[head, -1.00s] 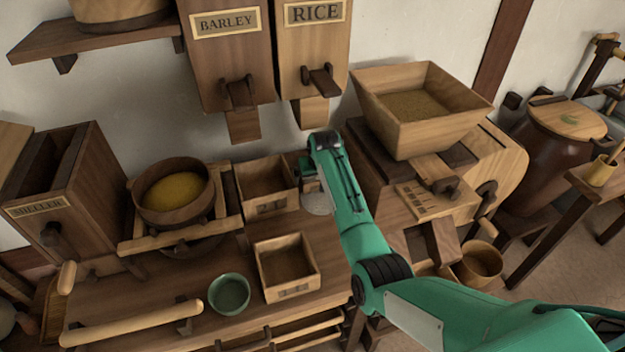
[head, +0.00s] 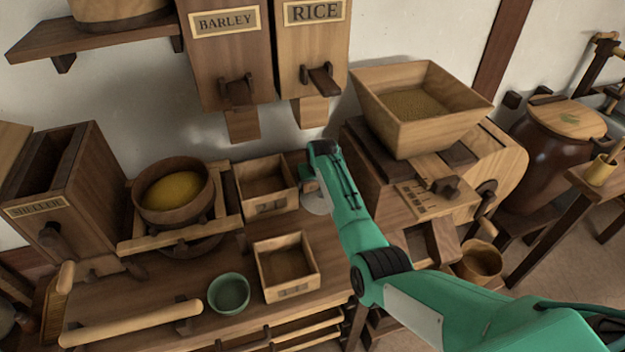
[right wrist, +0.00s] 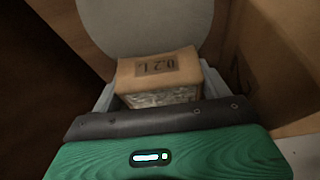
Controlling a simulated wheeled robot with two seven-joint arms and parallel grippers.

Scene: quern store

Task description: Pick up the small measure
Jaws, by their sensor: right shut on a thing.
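The small measure (right wrist: 158,68) is a little wooden box marked "0.2 L". In the right wrist view it sits between the grey fingers of my right gripper (right wrist: 158,84), which is shut on it. In the head view the right gripper (head: 308,184) is at the back of the bench, just right of the rear wooden box. The measure is mostly hidden there by my arm. I cannot tell whether it touches the surface below. My left gripper is in neither view.
A pale round disc (head: 318,204) lies beneath the gripper. Two larger square wooden boxes stand left of it, one behind (head: 262,205) and one in front (head: 287,290). A green bowl (head: 229,293) stands further left. A mill with a hopper (head: 430,130) is close on the right.

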